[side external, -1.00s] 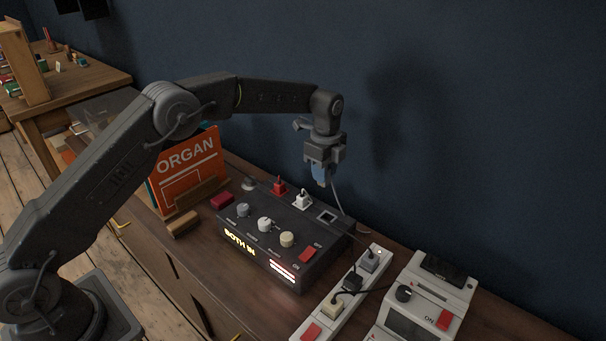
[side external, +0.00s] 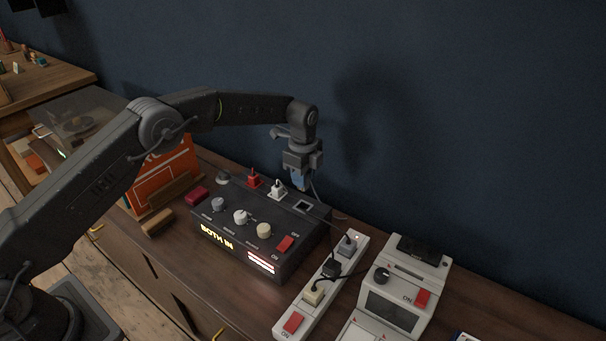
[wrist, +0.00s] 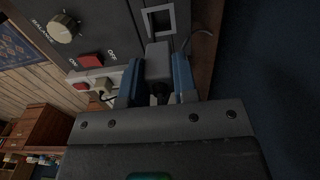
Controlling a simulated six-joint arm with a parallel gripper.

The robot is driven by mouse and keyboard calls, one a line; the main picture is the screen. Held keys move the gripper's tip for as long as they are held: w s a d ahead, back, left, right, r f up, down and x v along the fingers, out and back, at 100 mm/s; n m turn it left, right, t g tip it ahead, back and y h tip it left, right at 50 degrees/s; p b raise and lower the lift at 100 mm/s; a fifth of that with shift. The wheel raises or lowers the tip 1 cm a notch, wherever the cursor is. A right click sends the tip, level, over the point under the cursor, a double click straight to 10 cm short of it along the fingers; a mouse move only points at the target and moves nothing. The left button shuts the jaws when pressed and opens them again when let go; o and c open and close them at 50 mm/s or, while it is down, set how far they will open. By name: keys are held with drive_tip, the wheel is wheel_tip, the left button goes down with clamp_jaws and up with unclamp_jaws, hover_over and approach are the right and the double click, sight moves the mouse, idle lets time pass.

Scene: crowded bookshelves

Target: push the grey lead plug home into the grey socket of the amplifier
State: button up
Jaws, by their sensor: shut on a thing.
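The amplifier (side external: 240,245) is a dark box with knobs and a lit "BOTH IN" label. Its grey square socket (side external: 306,206) is at the back right of the top, and it also shows at the top of the wrist view (wrist: 172,10). My gripper (side external: 299,185) is just above this socket, pointing down. In the wrist view its blue fingers are shut on the grey plug (wrist: 158,60), one on each side. The plug appears just short of the socket's frame and apart from it. In the side view the fingers mostly hide the plug.
A red plug (side external: 254,178) and a white plug (side external: 278,190) stand in the amplifier beside the grey socket. A white power strip (side external: 300,318) and a white device (side external: 400,285) are to the right. The dark wall (side external: 460,120) is close behind.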

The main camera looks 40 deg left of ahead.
hover_over(303, 200)
drive_tip(key=s+d, duration=0.2)
drive_tip(key=shift+a+f, duration=0.15)
drive_tip(key=shift+f, duration=1.3)
drive_tip(key=shift+a+f, duration=0.1)
drive_tip(key=shift+f, duration=1.3)
drive_tip(key=shift+f, duration=1.5)
drive_tip(key=o, duration=1)
wheel_tip(303, 200, up, 14)
drive_tip(key=shift+f, duration=0.1)
